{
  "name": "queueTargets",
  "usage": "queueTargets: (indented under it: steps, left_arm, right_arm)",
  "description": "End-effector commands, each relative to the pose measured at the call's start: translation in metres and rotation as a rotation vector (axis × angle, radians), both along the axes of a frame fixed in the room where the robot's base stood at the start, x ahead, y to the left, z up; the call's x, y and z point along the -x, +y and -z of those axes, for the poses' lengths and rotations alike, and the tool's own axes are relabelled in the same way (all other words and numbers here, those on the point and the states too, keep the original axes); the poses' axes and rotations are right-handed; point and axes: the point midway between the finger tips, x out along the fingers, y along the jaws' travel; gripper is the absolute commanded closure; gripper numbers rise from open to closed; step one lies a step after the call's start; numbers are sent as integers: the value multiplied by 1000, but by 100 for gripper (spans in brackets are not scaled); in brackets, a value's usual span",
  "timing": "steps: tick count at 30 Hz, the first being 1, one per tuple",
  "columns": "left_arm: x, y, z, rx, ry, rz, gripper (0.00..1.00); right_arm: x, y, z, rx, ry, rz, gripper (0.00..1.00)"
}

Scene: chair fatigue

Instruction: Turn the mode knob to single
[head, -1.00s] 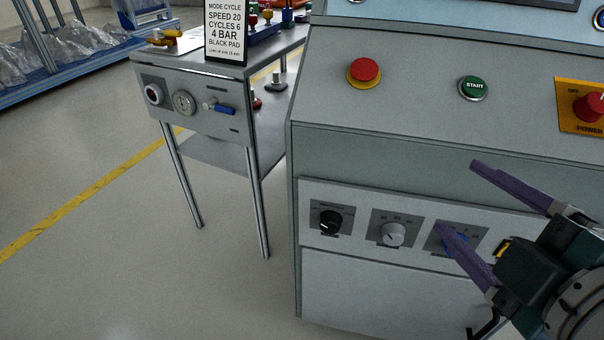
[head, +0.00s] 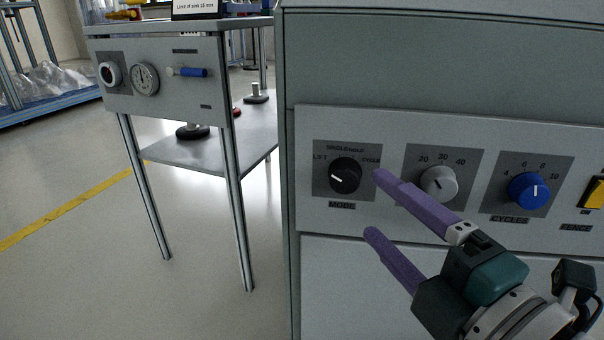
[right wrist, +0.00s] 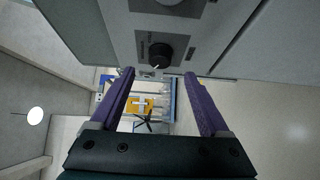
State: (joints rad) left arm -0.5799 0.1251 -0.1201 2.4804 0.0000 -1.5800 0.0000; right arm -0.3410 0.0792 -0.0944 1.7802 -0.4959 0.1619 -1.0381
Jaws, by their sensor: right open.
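The black mode knob (head: 345,175) sits on the grey front panel of the machine, on a dark plate marked LIFT, SINGLE and CYCLE with MODE below. In the right wrist view the black knob (right wrist: 160,53) shows beyond the gap between the two fingers (right wrist: 160,75). My left gripper is not in view.
A grey speed knob (head: 438,181) and a blue cycles knob (head: 529,190) are to the right on the same panel, with a yellow fence switch (head: 595,192) beyond. A metal side table (head: 165,75) with a gauge stands at left. Open floor lies between.

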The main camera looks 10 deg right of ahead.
Motion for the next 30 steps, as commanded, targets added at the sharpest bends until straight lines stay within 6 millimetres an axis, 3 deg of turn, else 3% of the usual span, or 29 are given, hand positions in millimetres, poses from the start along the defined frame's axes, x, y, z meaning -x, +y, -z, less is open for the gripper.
queueTargets:
  steps: [3,9,21,30]
  left_arm:
    - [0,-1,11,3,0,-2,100]
    - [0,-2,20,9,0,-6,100]
    - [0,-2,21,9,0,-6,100]
    - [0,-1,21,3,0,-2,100]
  right_arm:
    - [-24,5,2,0,-4,-1,21]
    - [-52,10,2,0,-1,0,21]
    - [-60,12,1,-1,2,0,21]
    - [-60,11,1,-1,2,1,53]
